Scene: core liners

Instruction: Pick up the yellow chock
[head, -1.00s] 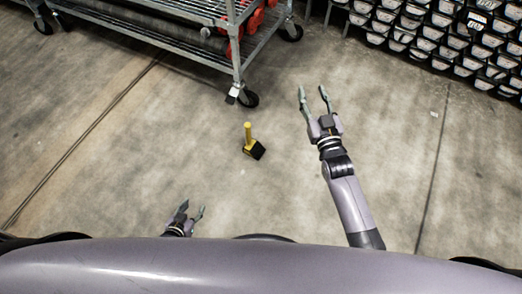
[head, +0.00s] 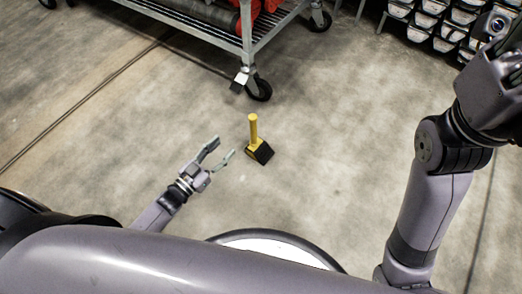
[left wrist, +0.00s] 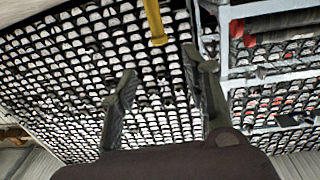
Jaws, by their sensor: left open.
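The yellow chock (head: 258,150) stands on the concrete floor, with a black wedge-shaped base and an upright yellow handle (head: 253,128). My left gripper (head: 222,149) is open and empty, to the left of the chock and apart from it. In the left wrist view the yellow handle (left wrist: 155,22) shows at the top edge, beyond the open left fingers (left wrist: 163,85); the chock's base is out of that view. My right arm rises along the right side of the head view, and its fingers are out of the picture.
A grey wheeled cart (head: 246,40) with red items stands behind the chock, its caster (head: 259,90) nearest. A rack of core liners (head: 435,22) is at the back right. The floor around the chock is clear.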

